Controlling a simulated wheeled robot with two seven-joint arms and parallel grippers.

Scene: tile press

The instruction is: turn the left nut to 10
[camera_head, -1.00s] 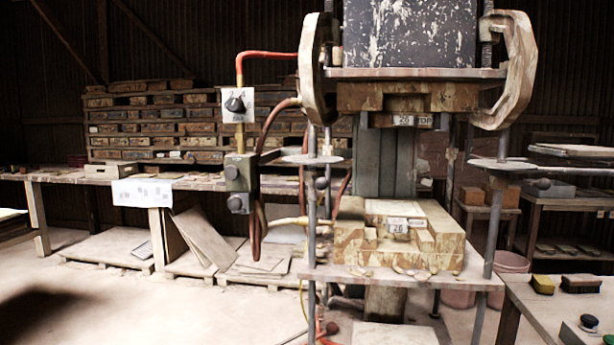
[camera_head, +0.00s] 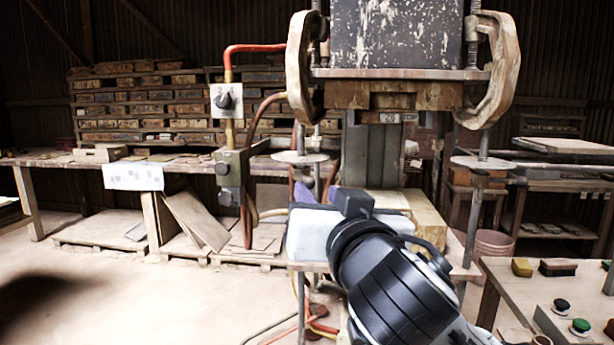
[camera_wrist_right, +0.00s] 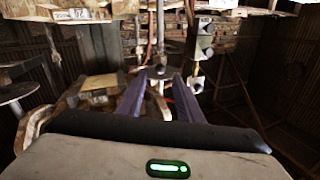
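The left nut cannot be made out clearly at this size, and no number is readable on the disc. My left gripper is not in view.
The press ram (camera_head: 395,35) hangs above, between curved side arms. A control box with a knob (camera_head: 226,101) and hoses stands just left of the rod. A second disc (camera_head: 482,163) sits on the right rod. A table with buttons (camera_head: 545,290) is at lower right.

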